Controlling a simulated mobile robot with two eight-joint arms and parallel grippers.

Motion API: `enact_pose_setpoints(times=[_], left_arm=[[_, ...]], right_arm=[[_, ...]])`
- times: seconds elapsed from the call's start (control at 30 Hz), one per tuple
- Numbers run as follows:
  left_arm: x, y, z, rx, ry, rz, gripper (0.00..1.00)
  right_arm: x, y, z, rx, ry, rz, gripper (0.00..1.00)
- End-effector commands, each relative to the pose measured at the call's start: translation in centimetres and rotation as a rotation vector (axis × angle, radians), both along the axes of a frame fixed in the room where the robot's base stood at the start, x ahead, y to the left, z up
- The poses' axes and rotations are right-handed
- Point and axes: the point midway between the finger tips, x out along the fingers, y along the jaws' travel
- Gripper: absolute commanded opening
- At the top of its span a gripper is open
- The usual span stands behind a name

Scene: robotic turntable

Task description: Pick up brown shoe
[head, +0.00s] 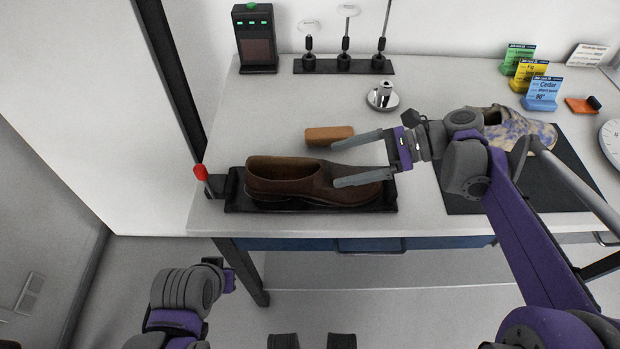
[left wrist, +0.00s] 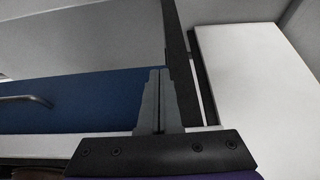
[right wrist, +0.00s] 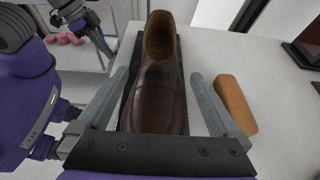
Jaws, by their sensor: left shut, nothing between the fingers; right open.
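The brown shoe (head: 284,180) stands upright on a black tray (head: 233,201) near the front edge of the table, its toe pointing right in the head view. My right gripper (head: 334,163) is open, with its fingers at the toe end of the shoe. In the right wrist view the shoe (right wrist: 158,88) lies between the two spread fingers (right wrist: 165,98), with visible gaps on both sides.
A tan block (head: 328,135) lies just behind the shoe, close to one right finger. A patterned shoe (head: 515,127) sits on a dark mat (head: 470,203) at the right. A red-tipped lever (head: 201,173) stands left of the tray. A metal knob (head: 383,95) and stands (head: 345,66) are farther back.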

Motion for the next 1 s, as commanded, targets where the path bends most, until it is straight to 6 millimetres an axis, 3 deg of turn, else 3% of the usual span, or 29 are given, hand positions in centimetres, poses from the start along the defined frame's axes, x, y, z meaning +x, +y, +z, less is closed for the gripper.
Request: enact_pose_setpoints(times=[0.53, 0.83, 0.87, 1.0], left_arm=[[0.0, 0.0, -0.2, 0.000, 0.001, 0.000, 0.00], [0.0, 0.0, -0.2, 0.000, 0.001, 0.000, 0.00], [0.0, 0.0, -0.2, 0.000, 0.001, 0.000, 0.00], [0.0, 0.0, -0.2, 0.000, 0.001, 0.000, 0.00]], right_arm=[[-0.1, 6.1, -2.2, 0.000, 0.000, 0.002, 1.00], [0.0, 6.7, -2.4, 0.000, 0.000, -0.001, 1.00], [0.0, 6.7, -2.4, 0.000, 0.000, -0.001, 0.98], [0.0, 6.7, -2.4, 0.000, 0.000, -0.001, 0.73]])
